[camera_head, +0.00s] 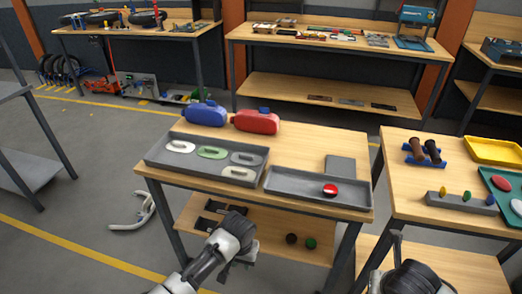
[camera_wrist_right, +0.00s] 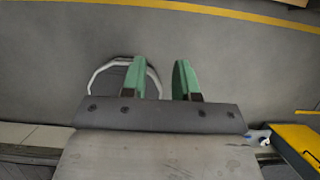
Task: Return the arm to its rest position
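My left gripper (camera_head: 236,226) is low in the head view, in front of the near edge of the middle table (camera_head: 300,152). Its fingers cannot be made out there, so its opening is unclear. My right arm (camera_head: 408,278) shows at the bottom edge of the head view, right of the middle table, with its fingers hidden. In the right wrist view my right gripper (camera_wrist_right: 158,80) has two green fingers standing apart with nothing between them. Grey floor lies beyond them, and a pale ring-shaped thing (camera_wrist_right: 98,75) shows partly behind the left finger.
The middle table bears a tray of oval pieces (camera_head: 160,158), a tray with a red-and-white disc (camera_head: 290,193), a blue jug (camera_head: 206,114) and a red jug (camera_head: 256,122). The right table (camera_head: 408,188) stands close beside it. Open floor (camera_head: 90,190) lies to the left.

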